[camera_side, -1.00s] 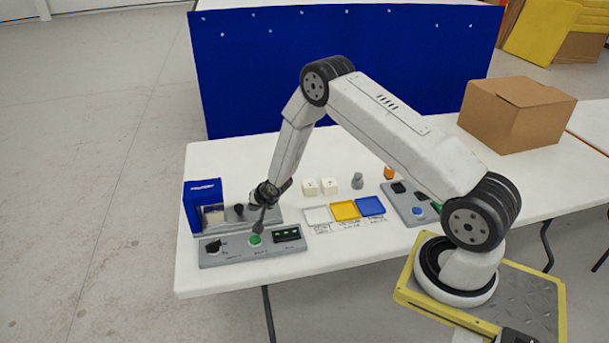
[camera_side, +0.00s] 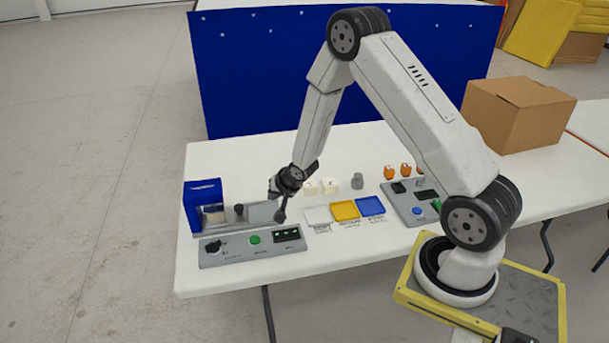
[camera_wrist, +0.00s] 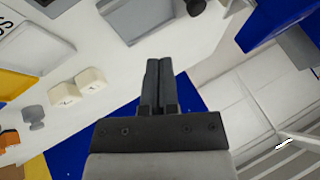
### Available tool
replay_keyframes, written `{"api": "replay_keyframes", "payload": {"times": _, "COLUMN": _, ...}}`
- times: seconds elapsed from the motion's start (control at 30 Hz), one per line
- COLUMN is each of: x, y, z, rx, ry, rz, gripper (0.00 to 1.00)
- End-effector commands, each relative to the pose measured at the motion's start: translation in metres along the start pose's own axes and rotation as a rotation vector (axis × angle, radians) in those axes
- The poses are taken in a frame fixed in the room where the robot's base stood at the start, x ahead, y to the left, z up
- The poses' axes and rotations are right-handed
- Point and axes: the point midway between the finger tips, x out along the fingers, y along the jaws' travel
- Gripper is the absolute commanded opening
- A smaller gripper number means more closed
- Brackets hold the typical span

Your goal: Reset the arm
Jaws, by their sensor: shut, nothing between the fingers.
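My gripper (camera_side: 281,217) is shut and empty, pointing down above the grey control panel at the table's left. In the wrist view its dark fingers (camera_wrist: 155,85) are together with nothing between them. The grey panel (camera_side: 215,257) has a black knob, a green button (camera_side: 254,239) and a dark display (camera_side: 287,234). The fingertips appear up and right of the green button, apart from it. Behind the panel stands the blue press-like machine (camera_side: 203,192) with a pale block inside. My forearm rises from the gripper to a raised elbow.
Two white cubes (camera_side: 330,186) and a grey knobbed piece (camera_side: 357,181) stand right of my gripper. White, yellow (camera_side: 344,210) and blue (camera_side: 371,206) trays lie in front of them. Orange pieces (camera_side: 391,171), a second panel (camera_side: 404,204) and a cardboard box (camera_side: 517,115) are farther right.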

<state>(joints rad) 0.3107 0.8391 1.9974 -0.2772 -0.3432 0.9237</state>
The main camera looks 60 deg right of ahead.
Motion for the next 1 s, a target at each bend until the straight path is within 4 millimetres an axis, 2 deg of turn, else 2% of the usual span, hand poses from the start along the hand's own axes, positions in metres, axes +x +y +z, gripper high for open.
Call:
{"api": "replay_keyframes", "payload": {"times": 0.4, "x": -0.008, "y": -0.001, "z": 0.001, "rx": -0.007, "ry": -0.002, "rz": 0.002, "gripper": 0.0}}
{"api": "replay_keyframes", "payload": {"times": 0.57, "x": -0.02, "y": -0.007, "z": 0.004, "rx": -0.053, "ry": -0.014, "rz": 0.015, "gripper": 0.0}}
{"api": "replay_keyframes", "payload": {"times": 0.77, "x": -0.053, "y": -0.02, "z": 0.015, "rx": -0.181, "ry": -0.054, "rz": 0.049, "gripper": 0.0}}
{"api": "replay_keyframes", "payload": {"times": 1.0, "x": -0.108, "y": -0.033, "z": 0.041, "rx": -0.391, "ry": -0.136, "rz": 0.093, "gripper": 0.0}}
